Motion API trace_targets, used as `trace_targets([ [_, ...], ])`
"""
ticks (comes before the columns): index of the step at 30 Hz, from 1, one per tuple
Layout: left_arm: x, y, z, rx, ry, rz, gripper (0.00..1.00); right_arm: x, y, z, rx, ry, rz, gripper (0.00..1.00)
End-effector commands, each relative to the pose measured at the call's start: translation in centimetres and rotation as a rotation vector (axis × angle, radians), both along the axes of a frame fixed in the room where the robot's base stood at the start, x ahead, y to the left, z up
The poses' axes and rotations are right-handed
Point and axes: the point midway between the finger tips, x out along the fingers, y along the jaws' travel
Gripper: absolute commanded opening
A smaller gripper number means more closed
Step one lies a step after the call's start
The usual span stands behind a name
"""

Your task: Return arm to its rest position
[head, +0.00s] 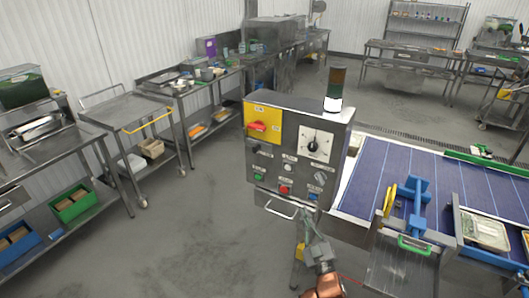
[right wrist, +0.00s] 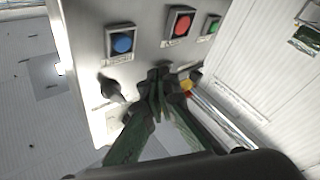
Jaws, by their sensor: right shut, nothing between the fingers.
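The grey control box (head: 270,158) stands at the middle of the head view, with a red switch on a yellow plate (head: 275,116), a dial (head: 317,141) and small knobs. Its lower row has a green button (head: 258,177), a red button (head: 284,189) and a blue button (head: 313,197). My right gripper (head: 308,232) is just below the box front, near the blue button. In the right wrist view it (right wrist: 160,72) is shut and empty, its tips in front of the panel below the blue button (right wrist: 122,42) and red button (right wrist: 182,22). My left gripper is not in view.
A handle bar (head: 281,207) sticks out under the box. A blue conveyor belt (head: 368,190) with a blue and yellow guide (head: 410,200) runs to the right. Trays (head: 484,231) lie at far right. Steel tables and a trolley (head: 125,110) stand left. The floor (head: 190,225) between is clear.

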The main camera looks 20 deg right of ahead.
Motion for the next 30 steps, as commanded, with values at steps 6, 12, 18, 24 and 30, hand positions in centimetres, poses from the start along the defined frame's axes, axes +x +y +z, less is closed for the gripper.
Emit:
trace_targets([
  [6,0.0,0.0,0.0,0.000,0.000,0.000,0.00,0.6,0.1,-2.7,0.013,0.047,0.006,0.00],
  [12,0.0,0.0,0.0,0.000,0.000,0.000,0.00,1.8,0.7,-14.8,0.075,0.252,0.028,0.00],
  [18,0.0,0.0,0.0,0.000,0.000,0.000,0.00,-0.1,1.5,-29.4,0.148,0.497,0.042,0.00],
  [24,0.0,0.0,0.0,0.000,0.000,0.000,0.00,-5.3,2.4,-43.1,0.214,0.739,0.037,0.00],
  [30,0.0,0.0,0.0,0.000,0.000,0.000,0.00,-13.6,3.1,-55.2,0.273,0.975,0.018,0.00],
])
